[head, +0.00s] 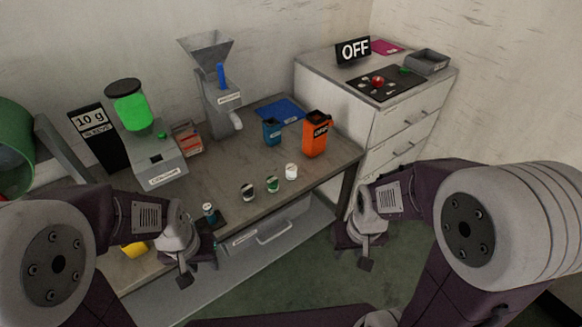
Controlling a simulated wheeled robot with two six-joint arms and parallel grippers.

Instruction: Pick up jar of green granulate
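A small jar with green contents (273,185) stands on the workbench near its front edge. It is between a jar with dark contents (249,193) on its left and a jar with white contents (291,172) on its right. My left gripper (184,275) is in front of the bench edge, to the lower left of the green jar and apart from it. My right gripper (364,263) hangs over the floor, to the lower right of the jars, touching nothing that I can see. The finger gap of each gripper cannot be made out.
A dispenser with a green hopper (130,110), a display reading 10 g (90,122) and a hopper machine (212,80) stand on the bench. A drawer cabinet (400,125) adjoins.

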